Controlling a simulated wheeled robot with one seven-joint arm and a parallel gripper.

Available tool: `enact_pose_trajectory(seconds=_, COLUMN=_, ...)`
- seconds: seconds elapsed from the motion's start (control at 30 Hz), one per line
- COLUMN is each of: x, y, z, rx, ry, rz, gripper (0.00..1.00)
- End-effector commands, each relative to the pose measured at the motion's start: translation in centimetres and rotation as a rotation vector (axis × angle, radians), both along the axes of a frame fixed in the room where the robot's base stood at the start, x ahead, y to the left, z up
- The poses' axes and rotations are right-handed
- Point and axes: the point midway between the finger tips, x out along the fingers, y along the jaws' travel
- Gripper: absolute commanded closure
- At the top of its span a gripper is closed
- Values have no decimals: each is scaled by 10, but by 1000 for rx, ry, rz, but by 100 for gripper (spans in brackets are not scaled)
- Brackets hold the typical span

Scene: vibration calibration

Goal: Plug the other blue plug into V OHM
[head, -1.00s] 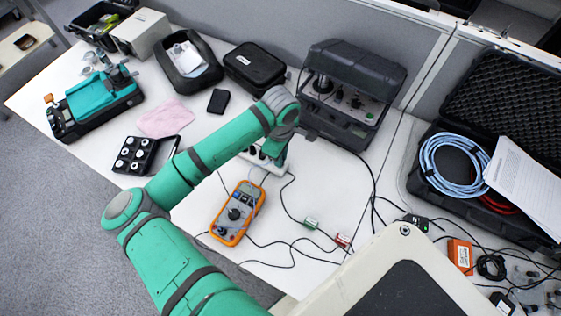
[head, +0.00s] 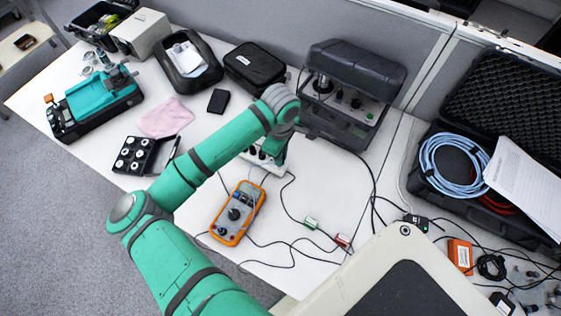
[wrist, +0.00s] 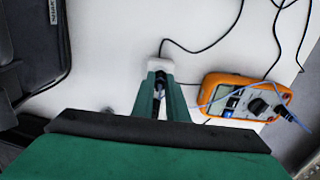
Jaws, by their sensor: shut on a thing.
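The orange multimeter (head: 225,235) lies face up on the white table, with its dial and jacks showing. It also shows at the right of the wrist view (wrist: 208,82), with a thin blue lead running across it. My gripper (wrist: 160,92) is shut on a small dark, bluish plug (wrist: 158,90), mostly hidden between the fingers. It points down at a white block (wrist: 160,65), from which a black cable leads. In the head view my gripper is low over the white socket block (head: 275,169), left of the black tester. I cannot tell whether the plug sits in the block. The V OHM label is unreadable.
Black leads with a green clip (head: 311,223) and a red clip (head: 342,240) lie right of the multimeter. The black tester (head: 345,115) stands behind. A pink cloth (head: 165,117) and a black holder (head: 135,155) lie left. The table between is mostly clear.

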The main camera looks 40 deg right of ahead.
Motion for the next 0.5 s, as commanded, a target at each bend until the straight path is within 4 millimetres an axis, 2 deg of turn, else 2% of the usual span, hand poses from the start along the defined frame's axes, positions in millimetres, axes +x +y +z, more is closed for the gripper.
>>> enact_pose_trajectory(seconds=0.5, x=0, y=0, z=26, rx=0, ry=0, rz=-1, gripper=100)
